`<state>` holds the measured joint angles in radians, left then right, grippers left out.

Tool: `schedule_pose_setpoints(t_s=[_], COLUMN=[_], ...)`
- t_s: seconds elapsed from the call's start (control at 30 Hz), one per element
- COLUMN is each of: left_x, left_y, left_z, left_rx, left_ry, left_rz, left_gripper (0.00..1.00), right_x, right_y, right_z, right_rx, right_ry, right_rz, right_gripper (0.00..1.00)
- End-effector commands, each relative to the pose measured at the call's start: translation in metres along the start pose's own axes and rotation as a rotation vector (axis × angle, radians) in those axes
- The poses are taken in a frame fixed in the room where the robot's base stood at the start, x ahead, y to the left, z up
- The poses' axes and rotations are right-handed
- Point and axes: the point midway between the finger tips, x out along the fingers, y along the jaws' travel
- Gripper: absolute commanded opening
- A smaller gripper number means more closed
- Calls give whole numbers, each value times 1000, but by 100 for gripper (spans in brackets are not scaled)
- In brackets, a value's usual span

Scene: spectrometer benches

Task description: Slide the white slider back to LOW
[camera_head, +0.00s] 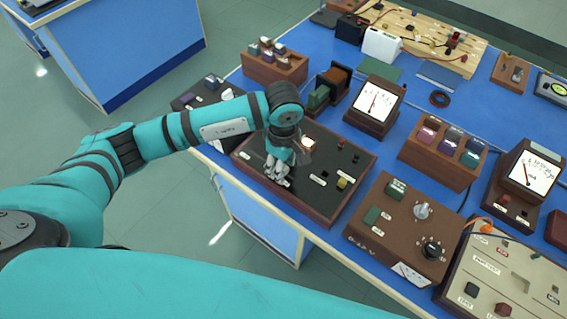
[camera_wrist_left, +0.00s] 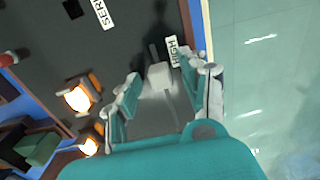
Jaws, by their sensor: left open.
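The white slider (camera_wrist_left: 158,75) shows in the left wrist view, in a slot on a dark panel (camera_wrist_left: 130,45). A HIGH label (camera_wrist_left: 173,52) is close beside it; no LOW label is readable. My left gripper (camera_wrist_left: 160,70) is open, with one finger on each side of the slider. I cannot tell whether either finger touches it. In the head view, my left gripper (camera_head: 278,168) points down over the left part of the same dark panel (camera_head: 300,195) and hides the slider. My right gripper is not in view.
Two glowing lamps (camera_wrist_left: 78,97) are left of the fingers in the wrist view. A meter (camera_head: 374,102) stands behind the panel and a brown knob box (camera_head: 405,228) to its right. The blue bench's front edge is close to the panel.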

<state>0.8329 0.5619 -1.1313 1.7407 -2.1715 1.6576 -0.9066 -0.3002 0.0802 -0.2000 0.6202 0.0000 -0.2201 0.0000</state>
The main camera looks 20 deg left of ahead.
Motion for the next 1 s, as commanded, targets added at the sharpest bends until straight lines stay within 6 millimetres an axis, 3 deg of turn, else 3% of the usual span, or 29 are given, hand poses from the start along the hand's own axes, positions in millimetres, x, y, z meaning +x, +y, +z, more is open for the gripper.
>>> schedule_pose_setpoints(t_s=[0.2, 0.53, 0.87, 1.0], left_x=[0, 0, 0, 5], left_y=[0, 0, 0, 1], left_z=[0, 0, -1, -20], left_rx=[0, 0, 0, -3], left_ry=[0, 0, 0, 5], left_rz=[0, 0, 0, 2], left_gripper=[42, 0, 0, 0], right_x=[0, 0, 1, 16], right_y=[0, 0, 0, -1], right_z=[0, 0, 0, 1], right_rx=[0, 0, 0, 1], right_ry=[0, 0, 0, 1], right_rz=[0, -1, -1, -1], right_gripper=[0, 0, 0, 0])
